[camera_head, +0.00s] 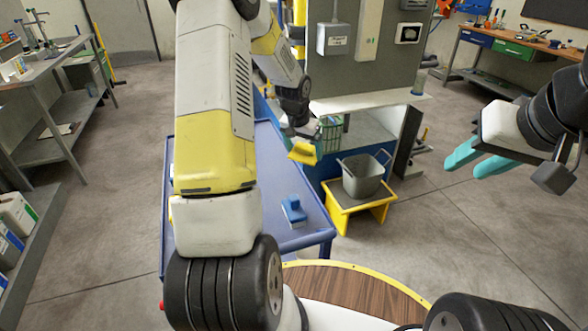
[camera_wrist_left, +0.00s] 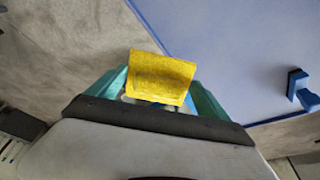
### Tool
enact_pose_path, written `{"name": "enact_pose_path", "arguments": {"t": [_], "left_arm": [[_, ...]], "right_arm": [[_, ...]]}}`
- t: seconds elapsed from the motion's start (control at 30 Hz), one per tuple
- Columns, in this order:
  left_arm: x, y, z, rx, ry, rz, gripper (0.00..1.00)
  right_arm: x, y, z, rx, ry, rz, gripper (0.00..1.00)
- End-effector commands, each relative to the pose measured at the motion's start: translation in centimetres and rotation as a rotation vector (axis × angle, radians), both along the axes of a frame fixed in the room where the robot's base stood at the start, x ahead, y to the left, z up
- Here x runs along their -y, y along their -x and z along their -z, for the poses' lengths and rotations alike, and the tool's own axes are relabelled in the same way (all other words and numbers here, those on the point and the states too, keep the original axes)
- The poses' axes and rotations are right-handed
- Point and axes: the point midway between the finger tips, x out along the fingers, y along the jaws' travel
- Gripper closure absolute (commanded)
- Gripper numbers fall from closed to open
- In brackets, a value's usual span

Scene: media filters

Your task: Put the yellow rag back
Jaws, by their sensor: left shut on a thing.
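The yellow rag (camera_head: 303,152) hangs in my left gripper (camera_head: 298,142), above the far right edge of the blue table (camera_head: 262,160). The left wrist view shows the rag (camera_wrist_left: 162,78) folded between the two teal fingers of my left gripper (camera_wrist_left: 160,92), which is shut on it. The blue table top (camera_wrist_left: 235,50) lies below and to the right in that view. My right gripper (camera_head: 478,160) is at the right of the head view, away from the rag. Its teal fingers show side by side, and their gap is hard to judge.
A blue object (camera_head: 293,210) stands on the blue table; it also shows in the left wrist view (camera_wrist_left: 300,88). A grey bucket (camera_head: 364,178) stands on a yellow stand (camera_head: 350,205) right of the table. A grey cabinet with a shelf (camera_head: 368,100) is behind. Open floor lies at right.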

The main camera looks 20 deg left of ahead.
Motion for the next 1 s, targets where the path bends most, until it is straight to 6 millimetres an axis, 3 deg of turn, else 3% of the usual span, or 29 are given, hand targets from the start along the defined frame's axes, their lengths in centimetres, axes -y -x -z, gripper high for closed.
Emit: {"name": "enact_pose_path", "arguments": {"t": [0.1, 0.3, 0.4, 0.63, 1.0], "left_arm": [[-2.9, 2.4, -0.2, -0.132, -0.024, -0.023, 0.83], [-6.1, 5.7, -1.1, -0.266, -0.044, -0.048, 0.83], [-6.6, 6.4, -0.7, -0.289, -0.047, -0.05, 0.83], [-6.6, 6.6, 3.5, -0.297, -0.046, -0.051, 0.83], [-6.6, 6.6, 7.4, -0.295, -0.046, -0.051, 0.83]], "right_arm": [[0.0, 0.0, 0.0, 0.0, 0.0, 0.0, 0.64], [0.0, 0.0, 0.0, 0.0, 0.0, 0.0, 0.64], [0.0, 0.0, 0.0, 0.0, 0.0, 0.0, 0.64], [0.0, 0.0, 0.0, 0.0, 0.0, 0.0, 0.64], [0.0, 0.0, 0.0, 0.0, 0.0, 0.0, 0.64]]}}
